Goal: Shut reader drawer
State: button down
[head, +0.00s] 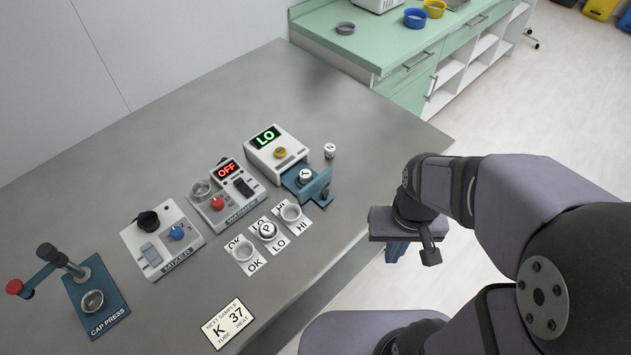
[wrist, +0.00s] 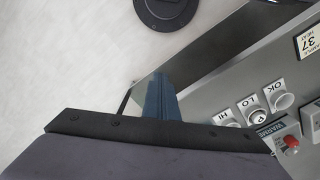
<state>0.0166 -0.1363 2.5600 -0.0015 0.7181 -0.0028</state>
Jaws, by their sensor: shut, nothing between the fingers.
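The reader (head: 277,150) is a white box with a green "LO" display, standing towards the back of the grey bench. Its blue drawer (head: 318,190) is pulled out at the front right, with a white-capped vial (head: 306,175) in it. The drawer's upright blue front plate stands clear of the box. My gripper (head: 396,252) is to the right of the drawer and nearer the camera, apart from it, beyond the bench edge in the picture. Its blue fingers (wrist: 158,84) are shut and empty in the wrist view. The drawer cannot be made out in the wrist view.
A second capped vial (head: 330,151) stands right of the reader. The warmer (head: 228,195), mixer (head: 162,240) and cap press (head: 93,298) line the bench to the left. Cups marked OK, LO (head: 267,231) and HI (head: 290,213) sit in front; the LO cup holds a vial.

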jog(key=w+d+f+m+g+y+b, duration=0.1)
jog(key=w+d+f+m+y, duration=0.15)
jog(key=d+f+m, duration=0.45)
jog(key=w+a+r+m+t+y, duration=0.3)
jog(key=w+a+r+m+y, duration=0.3)
jog(key=w+r+m, duration=0.3)
jog(key=w+m, duration=0.3)
jog(key=m, duration=0.2)
jog(key=shift+w+t, duration=0.3)
jog(key=shift+t, duration=0.1)
jog(key=shift+a, duration=0.2)
